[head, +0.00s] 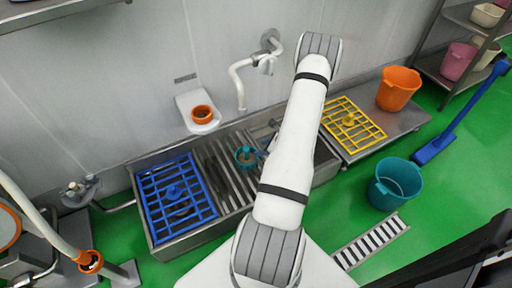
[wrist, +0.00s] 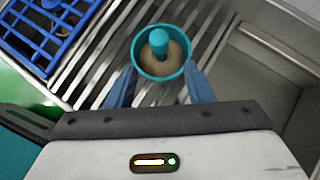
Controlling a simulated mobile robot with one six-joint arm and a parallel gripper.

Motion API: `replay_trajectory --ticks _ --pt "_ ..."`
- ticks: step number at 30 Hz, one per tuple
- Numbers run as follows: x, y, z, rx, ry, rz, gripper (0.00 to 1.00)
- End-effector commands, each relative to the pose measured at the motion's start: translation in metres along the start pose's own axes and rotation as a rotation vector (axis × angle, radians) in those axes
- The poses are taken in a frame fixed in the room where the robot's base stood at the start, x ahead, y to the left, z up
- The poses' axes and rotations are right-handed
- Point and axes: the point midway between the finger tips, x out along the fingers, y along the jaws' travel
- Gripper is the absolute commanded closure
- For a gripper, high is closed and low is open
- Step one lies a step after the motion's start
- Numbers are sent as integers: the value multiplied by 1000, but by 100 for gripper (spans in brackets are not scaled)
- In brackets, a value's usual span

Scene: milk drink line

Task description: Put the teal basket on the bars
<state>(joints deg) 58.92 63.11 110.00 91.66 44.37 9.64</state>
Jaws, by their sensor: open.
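The small teal basket (head: 245,157) is round, with a teal knob in its middle and a brownish inside. It is over the grey metal bars (head: 222,172) of the sink; it looks upright, resting on them. It also shows in the wrist view (wrist: 160,72), with the bars (wrist: 95,65) around it. My gripper (wrist: 160,88) is open, one blue finger at each side of the basket's near edge. I cannot tell whether the fingers touch it. In the head view my arm hides part of the sink.
A blue grate (head: 177,198) lies left of the bars. A yellow grate (head: 352,124) and an orange bucket (head: 398,88) are on the right counter. An open sink basin (wrist: 265,75) lies right of the bars. A teal bucket (head: 394,184) stands on the green floor. A white wall holder (head: 198,108) is above.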

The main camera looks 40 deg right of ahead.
Motion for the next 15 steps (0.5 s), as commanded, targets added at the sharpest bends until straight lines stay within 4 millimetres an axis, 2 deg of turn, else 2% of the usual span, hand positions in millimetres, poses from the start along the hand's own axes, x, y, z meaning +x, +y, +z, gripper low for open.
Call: replay_trajectory --ticks 3,8,11,14,15 --pt "-9 0 0 2 0 -1 53" --pt "-11 1 4 -14 -1 6 53" --pt "-14 8 30 -96 -2 41 53" --pt "-21 26 77 -261 -5 116 53" --pt "-25 38 100 -347 -7 154 53"
